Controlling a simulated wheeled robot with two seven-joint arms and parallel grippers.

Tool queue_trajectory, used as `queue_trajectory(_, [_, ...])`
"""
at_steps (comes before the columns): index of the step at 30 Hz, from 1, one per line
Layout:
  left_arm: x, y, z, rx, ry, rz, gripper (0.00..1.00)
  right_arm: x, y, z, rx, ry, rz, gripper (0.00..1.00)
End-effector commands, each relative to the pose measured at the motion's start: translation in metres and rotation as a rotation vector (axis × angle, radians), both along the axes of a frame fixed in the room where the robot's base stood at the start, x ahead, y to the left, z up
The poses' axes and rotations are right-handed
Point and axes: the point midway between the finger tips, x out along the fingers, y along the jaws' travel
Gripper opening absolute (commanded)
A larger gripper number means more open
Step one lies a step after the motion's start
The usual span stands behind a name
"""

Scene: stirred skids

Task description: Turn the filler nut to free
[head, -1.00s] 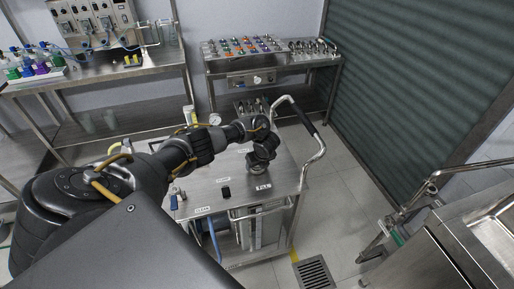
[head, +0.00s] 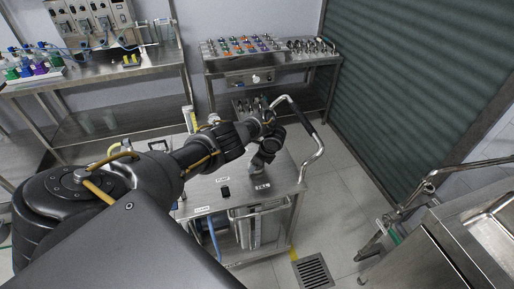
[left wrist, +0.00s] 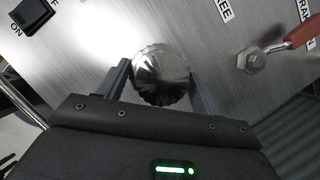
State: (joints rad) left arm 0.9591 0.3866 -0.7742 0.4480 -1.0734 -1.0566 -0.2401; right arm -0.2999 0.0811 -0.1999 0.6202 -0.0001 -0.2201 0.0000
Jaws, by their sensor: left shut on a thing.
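The filler nut (left wrist: 160,72) is a round, ridged, shiny metal knob on the brushed steel skid top. It shows in the left wrist view between the two fingers of my left gripper (left wrist: 160,88), one finger on each side. The gripper is shut on the nut. A cut-off label ending in "EE" (left wrist: 223,10) is printed above and to the right of the nut. In the head view my left gripper (head: 259,160) is over the right part of the skid top, and it hides the nut there. My right gripper is not in view.
A black ON switch (left wrist: 34,14) and a red-handled valve (left wrist: 250,60) flank the nut. The skid cart (head: 210,200) has a bent steel handle (head: 318,150) on its right. Benches stand behind. The floor to the right, around the drain grate (head: 313,272), is clear.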

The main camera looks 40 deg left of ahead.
Motion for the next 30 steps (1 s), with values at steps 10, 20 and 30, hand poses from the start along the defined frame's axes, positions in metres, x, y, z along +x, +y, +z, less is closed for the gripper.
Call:
queue_trajectory(10, [0.000, 0.001, 0.000, 0.001, -0.001, 0.009, 0.43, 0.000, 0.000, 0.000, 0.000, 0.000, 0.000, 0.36])
queue_trajectory(20, [0.000, 0.000, 0.000, 0.000, -0.001, 0.007, 0.88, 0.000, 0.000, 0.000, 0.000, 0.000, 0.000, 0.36])
queue_trajectory(30, [0.002, -0.004, 0.011, -0.001, -0.001, 0.006, 0.88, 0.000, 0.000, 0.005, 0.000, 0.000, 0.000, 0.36])
